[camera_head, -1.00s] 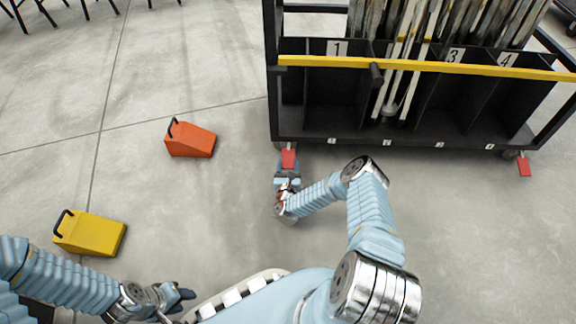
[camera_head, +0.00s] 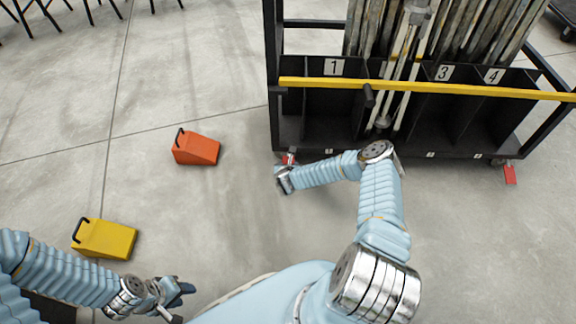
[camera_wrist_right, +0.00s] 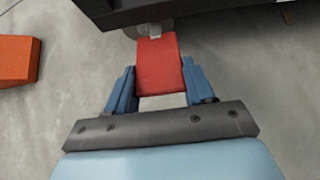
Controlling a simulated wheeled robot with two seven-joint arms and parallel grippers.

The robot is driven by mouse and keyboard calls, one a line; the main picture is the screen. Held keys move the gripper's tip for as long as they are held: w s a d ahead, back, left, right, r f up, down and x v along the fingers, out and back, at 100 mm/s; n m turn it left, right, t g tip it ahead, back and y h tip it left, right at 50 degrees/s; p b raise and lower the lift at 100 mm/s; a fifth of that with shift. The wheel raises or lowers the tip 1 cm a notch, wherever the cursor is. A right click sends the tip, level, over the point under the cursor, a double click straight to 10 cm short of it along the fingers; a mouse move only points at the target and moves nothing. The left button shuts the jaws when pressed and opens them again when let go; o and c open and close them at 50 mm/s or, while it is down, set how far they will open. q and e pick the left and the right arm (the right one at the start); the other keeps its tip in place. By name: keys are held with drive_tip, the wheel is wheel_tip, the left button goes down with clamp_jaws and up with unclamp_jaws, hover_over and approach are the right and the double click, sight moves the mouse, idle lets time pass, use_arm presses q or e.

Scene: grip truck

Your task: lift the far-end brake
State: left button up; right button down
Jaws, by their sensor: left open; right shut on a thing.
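The black cart (camera_head: 400,152) has two red brake pedals at its lower corners. The left red pedal (camera_head: 289,158) is mostly hidden behind my right gripper (camera_head: 285,172) in the head view. In the right wrist view this red pedal (camera_wrist_right: 159,65) lies between the two blue fingers, which are shut on its sides. Its upper end meets the caster under the cart. The right red pedal (camera_head: 510,175) hangs free at the cart's right corner. My left gripper (camera_head: 182,290) is open and empty, low over the floor, far from the cart.
An orange wedge (camera_head: 197,148) and a yellow wedge (camera_head: 106,239) stand on the floor to the left. A yellow bar (camera_head: 430,87) runs across the cart's front, with poles standing in its numbered bins. Chairs are at the far left. The floor between is clear.

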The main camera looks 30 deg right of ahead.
drive_tip(key=shift+r, duration=0.1)
drive_tip(key=shift+w, duration=0.1)
idle(0.3)
drive_tip(key=shift+c, duration=2)
unclamp_jaws()
drive_tip(key=p+v, duration=0.3)
drive_tip(key=v, duration=1)
drive_tip(key=shift+r, duration=0.4)
drive_tip(key=shift+a, duration=0.1)
